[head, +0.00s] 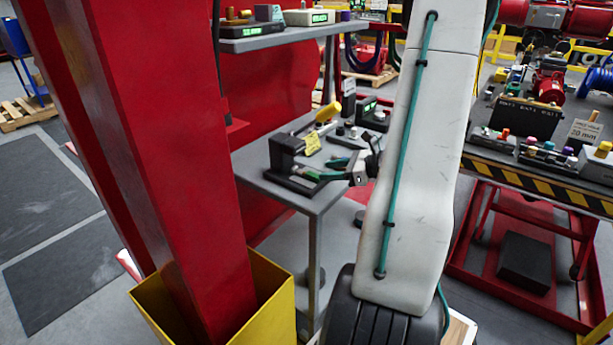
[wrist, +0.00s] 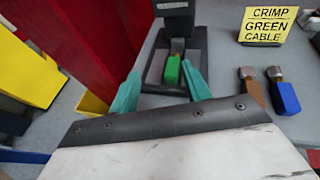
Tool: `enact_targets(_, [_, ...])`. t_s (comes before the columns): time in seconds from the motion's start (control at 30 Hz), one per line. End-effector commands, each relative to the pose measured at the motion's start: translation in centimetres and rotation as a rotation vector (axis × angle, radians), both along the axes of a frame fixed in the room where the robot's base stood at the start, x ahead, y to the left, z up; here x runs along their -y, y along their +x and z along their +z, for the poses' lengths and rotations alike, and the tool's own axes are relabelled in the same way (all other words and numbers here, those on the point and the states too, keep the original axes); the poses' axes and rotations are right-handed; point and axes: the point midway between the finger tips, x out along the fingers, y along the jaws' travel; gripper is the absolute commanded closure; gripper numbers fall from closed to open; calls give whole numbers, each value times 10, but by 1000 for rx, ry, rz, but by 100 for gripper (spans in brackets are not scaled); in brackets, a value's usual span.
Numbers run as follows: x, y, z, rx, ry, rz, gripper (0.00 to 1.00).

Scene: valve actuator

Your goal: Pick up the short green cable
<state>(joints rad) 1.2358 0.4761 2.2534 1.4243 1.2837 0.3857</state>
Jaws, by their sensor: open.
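The short green cable (wrist: 172,70) lies on the base of a black crimping tool (wrist: 172,12), which has a yellow handle (head: 328,112) in the head view. My gripper (wrist: 160,68) is open, with its teal fingers on either side of the green cable. The cable sits nearer the right finger, and I cannot tell whether either finger touches it. In the head view my gripper (head: 327,170) is small, low over the front of the tool and partly hidden by my arm.
A yellow "CRIMP GREEN CABLE" sign (wrist: 268,25) stands right of the tool. A brown piece (wrist: 251,85) and a blue piece (wrist: 283,90) lie on the grey table (wrist: 222,75). A red post (head: 165,150) in a yellow base (head: 265,300) stands left of the table.

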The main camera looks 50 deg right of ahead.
Motion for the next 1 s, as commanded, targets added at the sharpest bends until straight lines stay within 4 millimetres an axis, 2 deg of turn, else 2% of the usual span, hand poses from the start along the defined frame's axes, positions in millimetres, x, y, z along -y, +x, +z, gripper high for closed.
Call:
enact_targets(0.07, [15, -8, -9, 4, 33, -62, 52])
enact_targets(0.17, [21, -5, -14, 7, 49, -90, 52])
enact_targets(0.7, [-2, 57, -34, 7, 49, -87, 52])
enact_targets(1.0, [-2, 60, -35, 6, 48, -90, 52])
